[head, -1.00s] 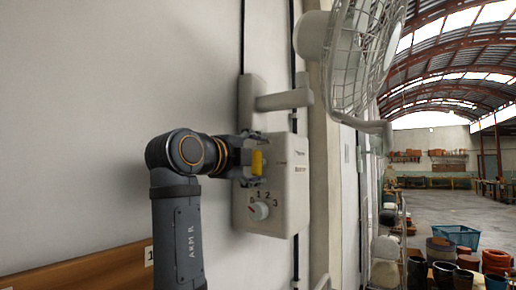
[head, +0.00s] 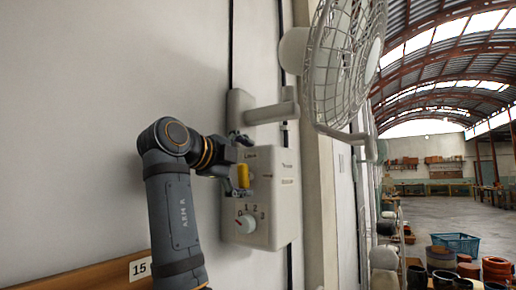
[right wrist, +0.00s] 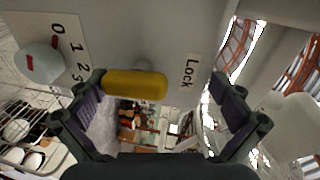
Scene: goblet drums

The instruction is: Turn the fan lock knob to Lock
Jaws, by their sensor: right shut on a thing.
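The yellow fan lock knob (head: 243,175) sits on the front of a pale control box (head: 284,215) on the wall. Its long side is upright, beneath the Lock label. In the right wrist view the knob (right wrist: 135,84) lies level, with the Lock label (right wrist: 188,71) to its right. My right gripper (head: 238,166) is at the knob and shut on it, with one finger above and one below. The wrist view shows the fingers (right wrist: 160,98) on either side, the left one close against it. My left gripper is not in view.
A white dial (head: 246,223) numbered 0 to 3 sits below the knob. A wall bracket (head: 270,113) and the caged fan (head: 338,65) are above and right. A wooden rail (head: 95,275) is lower left. Pots and a blue crate (head: 457,243) stand far right.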

